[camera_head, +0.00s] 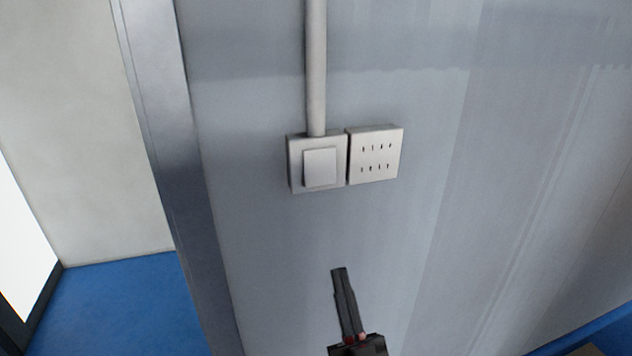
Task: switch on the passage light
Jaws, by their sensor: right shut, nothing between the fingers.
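A light switch (320,167) with one square rocker in a pale box is mounted on the grey wall. My right gripper (339,271) is shut and empty, its dark fingers pointing up the picture. Its tips show below the switch in the picture, apart from it. I cannot tell how far the tips are from the wall. The passage light is not in view, and my left gripper is not in view.
A pale plate with several small slots (375,155) sits right beside the switch. A conduit (316,70) runs up from the switch box. A metal door frame edge (170,150) stands at left, with an opening and blue floor (120,300) beyond. The wall around the gripper is clear.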

